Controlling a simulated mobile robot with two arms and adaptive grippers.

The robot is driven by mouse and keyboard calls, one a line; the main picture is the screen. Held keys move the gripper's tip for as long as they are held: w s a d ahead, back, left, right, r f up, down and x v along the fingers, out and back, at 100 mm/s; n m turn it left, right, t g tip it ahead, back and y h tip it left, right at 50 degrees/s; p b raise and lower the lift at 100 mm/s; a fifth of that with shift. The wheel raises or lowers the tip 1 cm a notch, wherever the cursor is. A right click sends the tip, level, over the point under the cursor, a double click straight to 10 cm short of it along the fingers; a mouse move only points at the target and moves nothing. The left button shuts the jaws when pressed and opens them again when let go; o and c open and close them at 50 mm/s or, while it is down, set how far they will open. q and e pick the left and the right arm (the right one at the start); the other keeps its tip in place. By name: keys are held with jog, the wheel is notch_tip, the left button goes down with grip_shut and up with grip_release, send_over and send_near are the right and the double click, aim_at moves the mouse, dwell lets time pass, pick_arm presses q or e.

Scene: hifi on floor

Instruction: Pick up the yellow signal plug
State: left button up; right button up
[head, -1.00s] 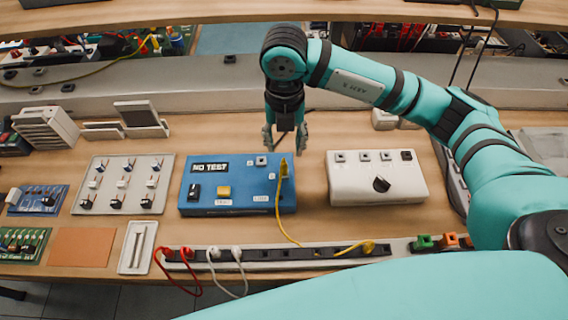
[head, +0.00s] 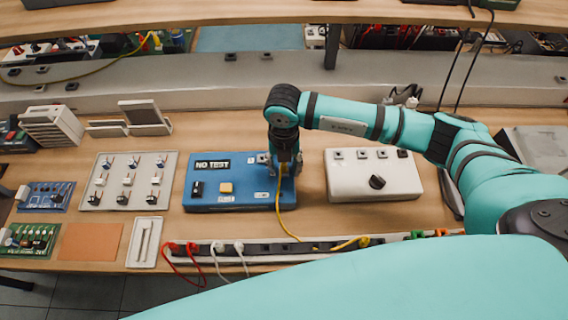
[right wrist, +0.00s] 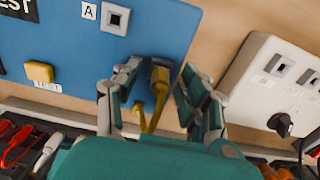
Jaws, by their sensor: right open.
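The yellow signal plug (right wrist: 160,77) sits at the right edge of the blue test box (head: 230,203), with its yellow cable (head: 280,215) running down to the power strip. My right gripper (right wrist: 158,90) is open, its fingers on either side of the plug in the right wrist view; whether they touch it I cannot tell. In the head view the right gripper (head: 284,164) is over the box's right edge and hides most of the plug. My left gripper is not in view.
A white box with a black knob (head: 374,188) stands close on the right. A power strip (head: 300,247) with red and white plugs runs along the front. A grey switch panel (head: 113,190) lies to the left. Bare wood lies between the two boxes.

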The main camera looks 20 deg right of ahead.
grip_shut()
jog(key=shift+w, duration=0.1)
